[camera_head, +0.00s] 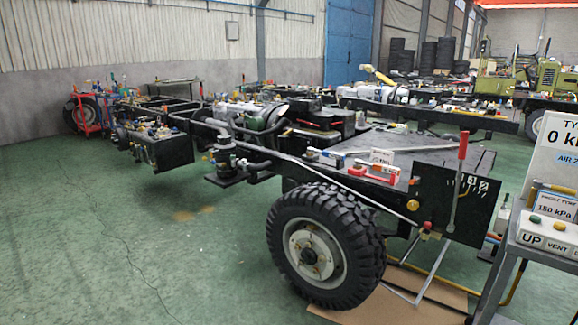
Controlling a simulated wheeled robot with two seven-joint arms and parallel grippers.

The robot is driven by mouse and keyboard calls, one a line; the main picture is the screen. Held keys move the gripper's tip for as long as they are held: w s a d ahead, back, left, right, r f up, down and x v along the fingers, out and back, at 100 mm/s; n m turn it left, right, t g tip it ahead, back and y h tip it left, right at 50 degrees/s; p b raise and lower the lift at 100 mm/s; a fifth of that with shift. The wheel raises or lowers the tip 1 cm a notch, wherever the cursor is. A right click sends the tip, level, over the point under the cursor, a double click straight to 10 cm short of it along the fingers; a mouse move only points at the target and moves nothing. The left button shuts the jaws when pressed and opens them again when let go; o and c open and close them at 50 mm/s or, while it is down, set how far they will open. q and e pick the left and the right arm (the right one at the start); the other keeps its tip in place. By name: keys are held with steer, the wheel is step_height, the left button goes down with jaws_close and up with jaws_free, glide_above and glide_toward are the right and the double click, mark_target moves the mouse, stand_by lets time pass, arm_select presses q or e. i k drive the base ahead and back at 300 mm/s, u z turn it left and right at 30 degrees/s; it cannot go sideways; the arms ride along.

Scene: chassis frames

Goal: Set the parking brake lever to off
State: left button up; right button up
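A lever with a red grip (463,146) and a thin grey shaft stands nearly upright at the right, its top leaning slightly right. It is in front of a black plate (433,195) at the end of the truck chassis. White marks on the plate, right beside the shaft, are too small to read surely. I cannot tell surely that this is the parking brake lever, as no label naming it is readable. Neither of my grippers is in view.
A large black tyre (327,246) on a pale wheel stands beside the plate. A grey cart (525,238) with an UP and VENT panel and a tyre pressure sign stands at the right edge. The green floor (110,240) at the left is clear.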

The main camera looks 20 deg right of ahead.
mark_target(450, 228)
steer(key=z, duration=0.35)
steer(key=i, duration=2.1)
steer(key=z, duration=1.9)
steer(key=i, duration=1)
steer(key=z, duration=1)
